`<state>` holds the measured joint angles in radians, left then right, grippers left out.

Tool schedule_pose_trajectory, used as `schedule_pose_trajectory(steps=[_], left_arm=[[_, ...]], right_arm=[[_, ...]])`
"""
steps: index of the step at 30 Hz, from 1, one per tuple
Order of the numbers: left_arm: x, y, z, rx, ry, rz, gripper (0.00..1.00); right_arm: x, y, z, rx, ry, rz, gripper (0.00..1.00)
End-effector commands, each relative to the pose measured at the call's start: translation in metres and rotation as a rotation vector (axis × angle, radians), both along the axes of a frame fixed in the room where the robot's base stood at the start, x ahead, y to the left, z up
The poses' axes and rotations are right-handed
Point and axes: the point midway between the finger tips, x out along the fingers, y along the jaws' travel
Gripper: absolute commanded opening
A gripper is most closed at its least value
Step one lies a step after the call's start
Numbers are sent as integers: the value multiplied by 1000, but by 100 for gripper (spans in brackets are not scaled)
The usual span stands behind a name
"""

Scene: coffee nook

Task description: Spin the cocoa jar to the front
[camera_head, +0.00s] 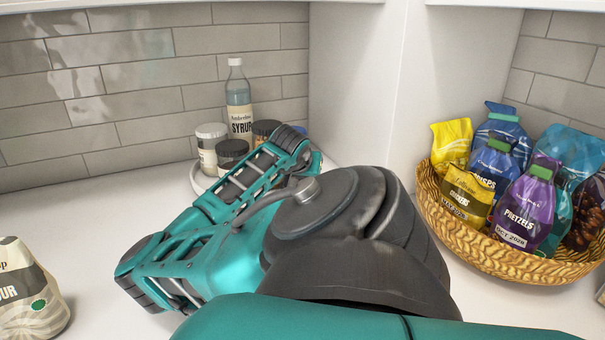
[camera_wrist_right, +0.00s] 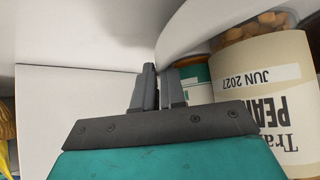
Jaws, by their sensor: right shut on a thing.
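A white turntable (camera_head: 195,178) stands in the back corner, mostly hidden by my right arm. It carries a syrup bottle (camera_head: 239,105), a white-lidded jar (camera_head: 211,150), a dark-lidded jar (camera_head: 232,150) and another jar (camera_head: 265,130). I cannot tell which is the cocoa jar. In the right wrist view my right gripper (camera_wrist_right: 159,88) is shut at the white turntable rim (camera_wrist_right: 190,28). A peanut jar (camera_wrist_right: 262,90) dated JUN 2027 appears upside down beside it, and a jar with a green label (camera_wrist_right: 196,72) is partly behind the fingers. My left gripper is out of view.
A wicker basket (camera_head: 500,258) of snack bags, including purple pretzels (camera_head: 525,208), stands at the right. A flour bag (camera_head: 30,290) is at the left front. Tiled wall and a white cabinet panel (camera_head: 350,80) close in the corner.

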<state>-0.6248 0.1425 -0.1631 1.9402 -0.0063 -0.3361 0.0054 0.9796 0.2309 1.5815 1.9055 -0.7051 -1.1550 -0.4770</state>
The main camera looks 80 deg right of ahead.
Motion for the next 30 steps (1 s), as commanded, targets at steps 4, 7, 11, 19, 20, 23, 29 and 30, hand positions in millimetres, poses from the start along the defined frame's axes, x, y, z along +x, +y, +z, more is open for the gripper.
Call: schedule_pose_trajectory(steps=[4, 7, 11, 19, 20, 23, 29, 30], left_arm=[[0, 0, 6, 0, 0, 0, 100], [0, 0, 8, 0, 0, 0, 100], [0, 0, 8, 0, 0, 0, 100], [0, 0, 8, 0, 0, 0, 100], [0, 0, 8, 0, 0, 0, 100], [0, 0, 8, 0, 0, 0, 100], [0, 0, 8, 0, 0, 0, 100], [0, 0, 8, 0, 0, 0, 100]], right_arm=[[-9, -15, -2, 13, 12, 99, 0], [-9, -23, -3, 13, 11, 157, 0], [-9, -28, -3, 12, 10, 191, 0], [-8, -28, -4, 12, 9, 193, 0], [-9, -28, -4, 12, 9, 193, 13], [-8, -28, -3, 11, 8, 192, 22], [-7, -28, -2, 7, 5, 193, 32], [-7, -28, -2, 6, 4, 193, 32]])
